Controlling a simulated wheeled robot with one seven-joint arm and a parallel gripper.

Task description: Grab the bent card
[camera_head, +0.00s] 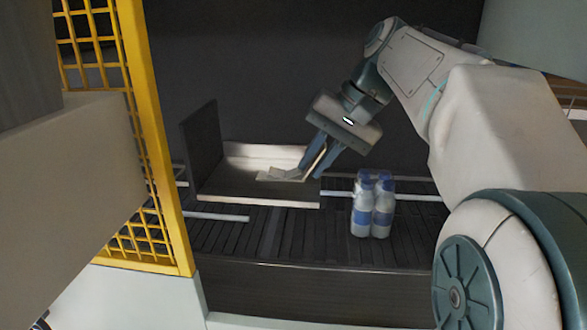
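A pale bent card (280,174) lies in a shallow, light-walled open case (260,198) on the conveyor, with its edges slightly raised. My gripper (310,172) reaches down from the upper right over the right end of the case, its fingertips close to the right side of the card. The two dark fingers are apart, with a gap between them. A thin light strip shows in that gap; I cannot tell whether it is part of the card or the case's edge.
A dark upright panel (202,148) stands at the case's left side. A yellow mesh guard (150,130) bounds the left. Light rails run beside the case.

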